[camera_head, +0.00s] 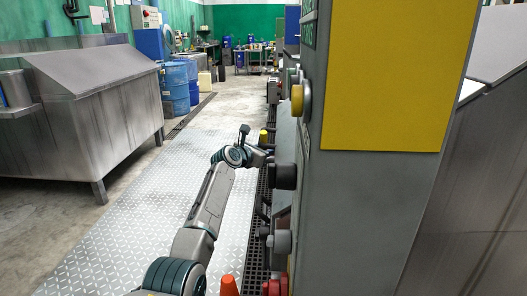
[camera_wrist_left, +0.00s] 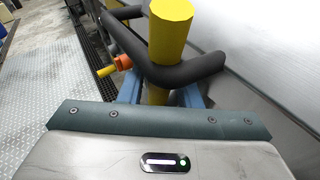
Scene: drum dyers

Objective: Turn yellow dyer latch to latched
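A thick yellow cylinder (camera_wrist_left: 171,28), likely the yellow latch handle, stands in the left wrist view; a black bent bar (camera_wrist_left: 180,72) crosses it. A smaller yellow rod with an orange collar (camera_wrist_left: 122,62) sticks out left of it. My left gripper (camera_wrist_left: 160,92) faces them. Its blue-grey fingers show on either side of the yellow cylinder's lower part, with gaps beside it, and look open. In the head view my left gripper (camera_head: 255,140) is beside a small yellow part (camera_head: 263,137) along the machine row, partly hidden by the grey cabinet. My right gripper is not in view.
A grey cabinet with a yellow panel (camera_head: 398,75) and protruding knobs blocks the right of the head view. A steel vat (camera_head: 95,75) stands left. Blue drums (camera_head: 175,88) are behind it.

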